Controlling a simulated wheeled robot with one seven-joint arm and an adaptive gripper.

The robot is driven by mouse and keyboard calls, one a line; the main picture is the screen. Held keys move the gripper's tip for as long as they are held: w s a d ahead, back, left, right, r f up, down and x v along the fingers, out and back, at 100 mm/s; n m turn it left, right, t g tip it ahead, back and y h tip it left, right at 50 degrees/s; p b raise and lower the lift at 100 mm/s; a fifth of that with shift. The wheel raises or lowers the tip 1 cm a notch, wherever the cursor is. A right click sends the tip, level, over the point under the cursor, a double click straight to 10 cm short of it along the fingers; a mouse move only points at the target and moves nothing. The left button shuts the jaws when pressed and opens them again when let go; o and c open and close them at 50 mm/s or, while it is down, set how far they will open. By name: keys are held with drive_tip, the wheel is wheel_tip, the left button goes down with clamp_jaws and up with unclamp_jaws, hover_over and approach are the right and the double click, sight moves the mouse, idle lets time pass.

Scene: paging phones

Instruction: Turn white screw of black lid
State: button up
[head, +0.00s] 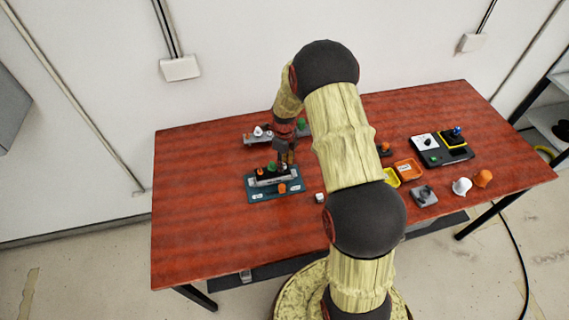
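My gripper (287,158) points down over the right end of a small black part (268,173) with orange and green pieces on top. This part sits on a dark teal board (258,195) at the left middle of the table. The black part may be the black lid, but it is too small to tell. I cannot make out a white screw on it; the gripper may hide it. Whether the gripper touches the part, and whether its fingers are open or shut, cannot be seen.
The red-brown table (205,235) is clear at front left. Behind the gripper is a grey strip with white and green pieces (258,131). A small white cube (320,197) lies right of the board. Further right are an orange tray (408,169), white cone (461,186) and black device (446,158).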

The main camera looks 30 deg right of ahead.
drive_tip(key=shift+f, duration=0.25)
drive_tip(key=shift+c, duration=0.5)
drive_tip(key=c, duration=0.7)
clamp_jaws()
